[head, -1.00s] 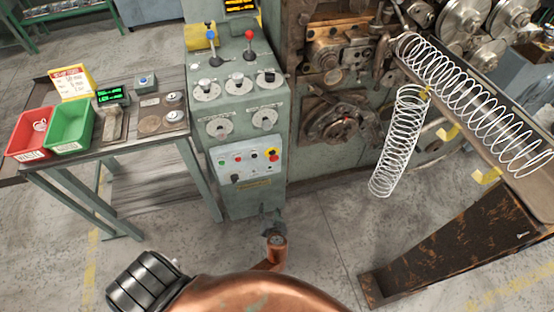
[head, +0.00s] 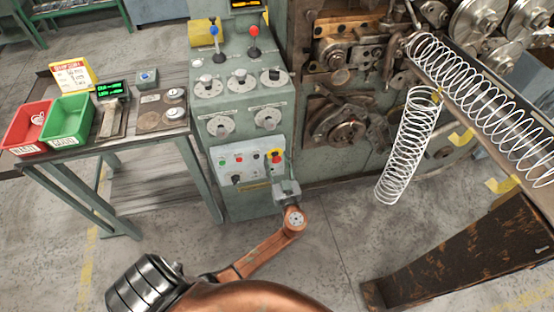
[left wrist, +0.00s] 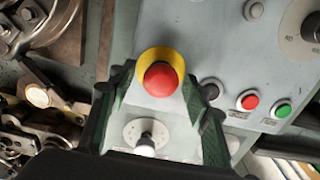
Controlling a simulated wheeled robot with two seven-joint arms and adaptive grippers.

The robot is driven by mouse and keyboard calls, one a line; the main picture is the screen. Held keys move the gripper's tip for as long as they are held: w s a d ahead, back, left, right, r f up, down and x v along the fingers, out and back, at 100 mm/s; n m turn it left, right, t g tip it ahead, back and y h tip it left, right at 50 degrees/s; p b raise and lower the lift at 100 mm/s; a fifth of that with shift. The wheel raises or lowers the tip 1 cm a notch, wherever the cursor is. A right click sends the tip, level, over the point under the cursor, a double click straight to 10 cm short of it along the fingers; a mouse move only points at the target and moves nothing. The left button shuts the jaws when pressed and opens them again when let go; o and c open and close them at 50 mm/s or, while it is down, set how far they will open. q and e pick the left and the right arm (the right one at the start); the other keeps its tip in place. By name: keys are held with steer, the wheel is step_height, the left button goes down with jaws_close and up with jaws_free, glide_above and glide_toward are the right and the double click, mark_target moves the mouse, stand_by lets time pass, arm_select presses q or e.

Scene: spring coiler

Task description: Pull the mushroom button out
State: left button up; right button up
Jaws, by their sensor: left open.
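The mushroom button (head: 276,156) is red on a yellow surround, at the upper right of the light grey control panel (head: 232,163). In the left wrist view the red cap of the button (left wrist: 162,79) is near the centre, with the yellow collar showing mostly above it. My left gripper (head: 281,176) is just below and in front of the button in the head view. In the left wrist view its open fingers (left wrist: 165,82) show on either side of the button, with gaps between them and the cap. Contact is not visible. My right gripper is not in view.
A knob (left wrist: 145,143), a red push button (left wrist: 249,100) and a green push button (left wrist: 283,109) are near the gripper. A hanging spring (head: 408,145) stands to the right. A side table (head: 100,152) with red and green bins is left. Open floor lies in front.

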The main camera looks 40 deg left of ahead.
arm_select(q)
steer(key=shift+w+a, duration=0.15)
jaws_close()
stand_by(0.5)
